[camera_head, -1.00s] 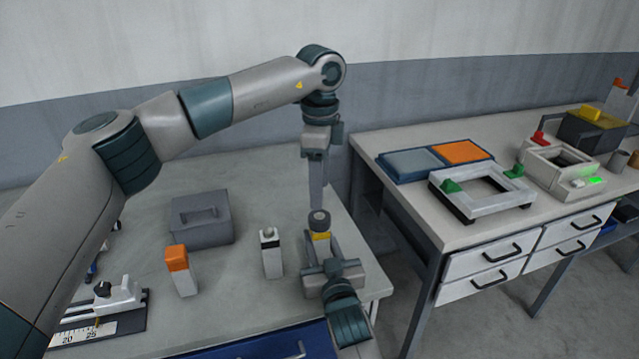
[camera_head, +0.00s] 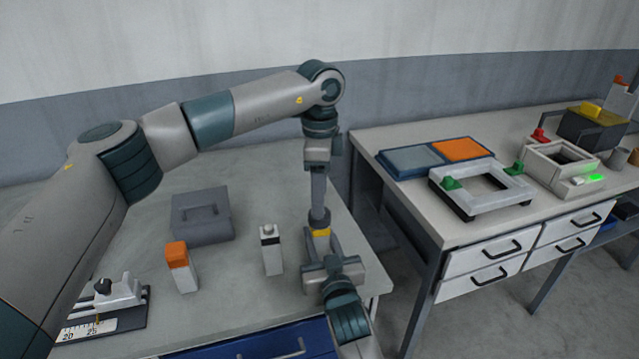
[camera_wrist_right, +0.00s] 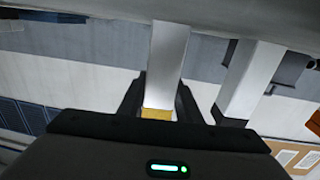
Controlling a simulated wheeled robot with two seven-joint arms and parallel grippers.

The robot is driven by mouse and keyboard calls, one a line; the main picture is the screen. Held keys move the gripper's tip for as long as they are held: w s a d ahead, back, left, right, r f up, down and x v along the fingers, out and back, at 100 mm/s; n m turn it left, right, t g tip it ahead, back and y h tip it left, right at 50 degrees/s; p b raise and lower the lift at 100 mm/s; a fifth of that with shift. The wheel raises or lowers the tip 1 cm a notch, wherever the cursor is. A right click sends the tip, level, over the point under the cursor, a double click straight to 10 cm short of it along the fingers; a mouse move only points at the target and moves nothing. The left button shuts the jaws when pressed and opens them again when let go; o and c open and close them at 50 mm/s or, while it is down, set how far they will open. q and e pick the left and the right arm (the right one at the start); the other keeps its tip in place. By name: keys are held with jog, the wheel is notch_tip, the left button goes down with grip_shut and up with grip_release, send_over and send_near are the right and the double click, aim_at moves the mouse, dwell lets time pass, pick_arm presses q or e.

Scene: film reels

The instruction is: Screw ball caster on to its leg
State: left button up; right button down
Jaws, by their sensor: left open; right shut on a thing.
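The leg is a pale post with a yellow band (camera_head: 320,233), upright at the right side of the near table. It also shows in the right wrist view as a white post (camera_wrist_right: 168,55) with its yellow end between the dark fingers. My right gripper (camera_head: 320,250) is shut on this leg. The dark, round ball caster (camera_head: 319,224) sits on top of the yellow band, mostly hidden by my left gripper. My left gripper (camera_head: 319,212) points straight down, open, with its fingertips at the caster. Whether they touch it, I cannot tell.
A post with a black band (camera_head: 271,250) and an orange-topped post (camera_head: 180,266) stand left of the leg. A grey box (camera_head: 201,216) is behind them, and a scale fixture (camera_head: 118,292) front left. A second table (camera_head: 400,222) stands right, across a gap.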

pick_arm(q)
jog(key=shift+f, duration=2.4)
